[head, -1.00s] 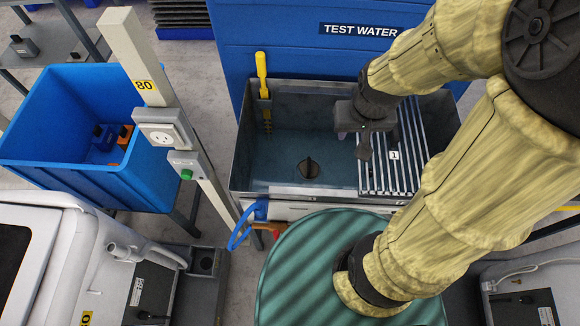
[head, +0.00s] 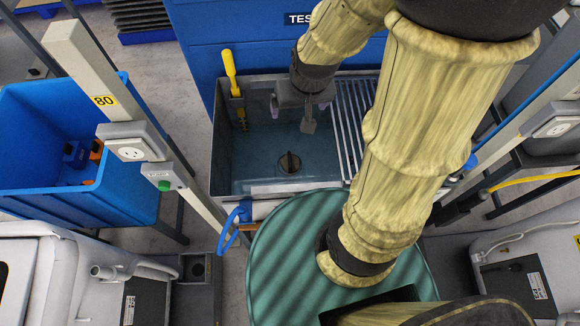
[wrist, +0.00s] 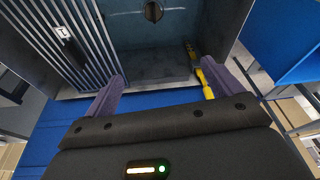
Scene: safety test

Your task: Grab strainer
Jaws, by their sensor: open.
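A small dark round piece with a raised fin, which looks like the strainer (head: 289,162), sits on the floor of the grey sink (head: 222,160). It also shows at the top of the wrist view (wrist: 153,11). My gripper (head: 302,106) is over the back part of the sink, behind and above the strainer and apart from it. In the wrist view my gripper (wrist: 163,76) has its two purple-grey fingers spread, with nothing between them. A yellow-handled tool (head: 230,72) hangs at the sink's back left corner; in the wrist view it shows beside the right finger.
A slatted metal rack (head: 347,125) covers the sink's right part. A post with a socket (head: 131,152) stands left of the sink, before a blue bin (head: 75,205). A blue panel (head: 190,45) rises behind the sink. The sink's front left is open.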

